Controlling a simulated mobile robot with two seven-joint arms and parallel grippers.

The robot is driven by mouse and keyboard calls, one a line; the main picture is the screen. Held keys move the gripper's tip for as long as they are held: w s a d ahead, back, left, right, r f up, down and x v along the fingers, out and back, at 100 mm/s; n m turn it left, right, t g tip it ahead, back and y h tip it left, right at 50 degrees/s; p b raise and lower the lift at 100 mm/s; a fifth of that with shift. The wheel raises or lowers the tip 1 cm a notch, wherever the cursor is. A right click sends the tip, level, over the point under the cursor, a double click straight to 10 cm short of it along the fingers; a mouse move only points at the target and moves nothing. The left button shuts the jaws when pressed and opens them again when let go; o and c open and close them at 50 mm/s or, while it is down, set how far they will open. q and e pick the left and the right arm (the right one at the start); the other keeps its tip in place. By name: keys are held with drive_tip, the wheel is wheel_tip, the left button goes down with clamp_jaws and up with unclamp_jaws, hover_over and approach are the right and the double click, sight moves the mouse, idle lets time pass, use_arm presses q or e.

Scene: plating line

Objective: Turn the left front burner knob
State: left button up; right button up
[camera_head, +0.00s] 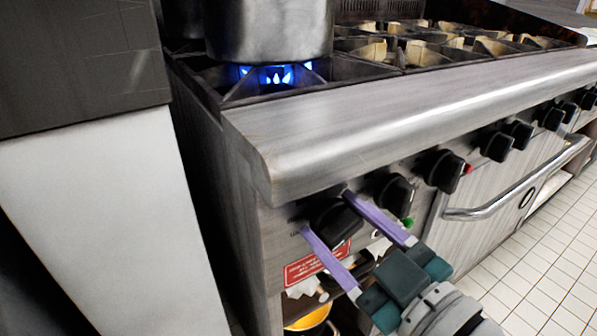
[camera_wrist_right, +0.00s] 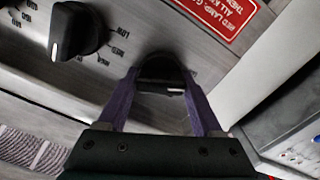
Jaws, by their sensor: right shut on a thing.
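The left front burner knob (camera_head: 336,222) is black and sits at the left end of the stove's front panel. My right gripper (camera_head: 324,213) has its two purple fingers on either side of this knob, shut on it. In the right wrist view the same knob (camera_wrist_right: 162,75) lies between the purple finger ends, with a white pointer line on it. Above it in the head view, a blue flame (camera_head: 275,75) burns under a metal pot (camera_head: 268,30) on the left front burner. My left gripper is not in view.
More black knobs run along the panel to the right, the nearest one (camera_head: 394,194) close by; it also shows in the wrist view (camera_wrist_right: 76,30). A red label (camera_head: 316,264) sits below the gripped knob. An oven handle (camera_head: 520,185) juts out at right. Tiled floor (camera_head: 535,262) is clear.

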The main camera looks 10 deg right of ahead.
idle(0.3)
drive_tip(key=o, duration=1.3)
drive_tip(key=shift+s, duration=0.1)
drive_tip(key=shift+s+d, duration=0.2)
drive_tip(key=shift+s, duration=0.15)
drive_tip(key=p+v, duration=0.1)
drive_tip(key=v, duration=0.8)
drive_tip(key=shift+p, duration=0.35)
